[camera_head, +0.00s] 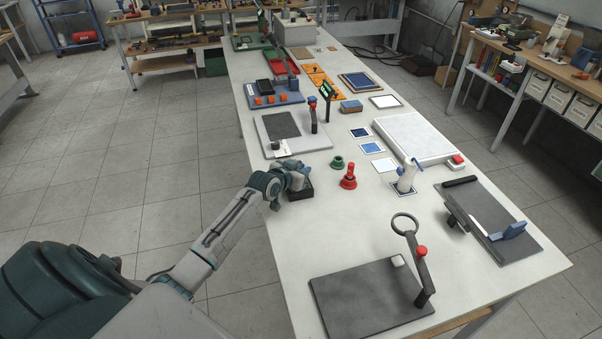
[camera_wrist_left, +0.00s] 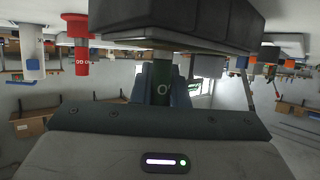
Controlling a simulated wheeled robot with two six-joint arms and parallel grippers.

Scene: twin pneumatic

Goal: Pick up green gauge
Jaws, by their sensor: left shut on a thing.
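My left gripper (camera_head: 299,181) is over a small black block (camera_head: 300,192) on the left side of the white table. In the left wrist view, its two blue fingers (camera_wrist_left: 163,80) are shut on a dark green cylinder with pale markings, the green gauge (camera_wrist_left: 162,92). The gauge is in line with the black block (camera_wrist_left: 175,22); I cannot tell whether they touch. In the head view the gripper hides the gauge. My right gripper is not in view.
A green ring-like piece (camera_head: 338,162) and a red piece (camera_head: 348,179) stand just right of the gripper. A white and blue piece (camera_head: 407,177) stands farther right. A dark board (camera_head: 365,302) with a ringed lever (camera_head: 414,262) lies nearer.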

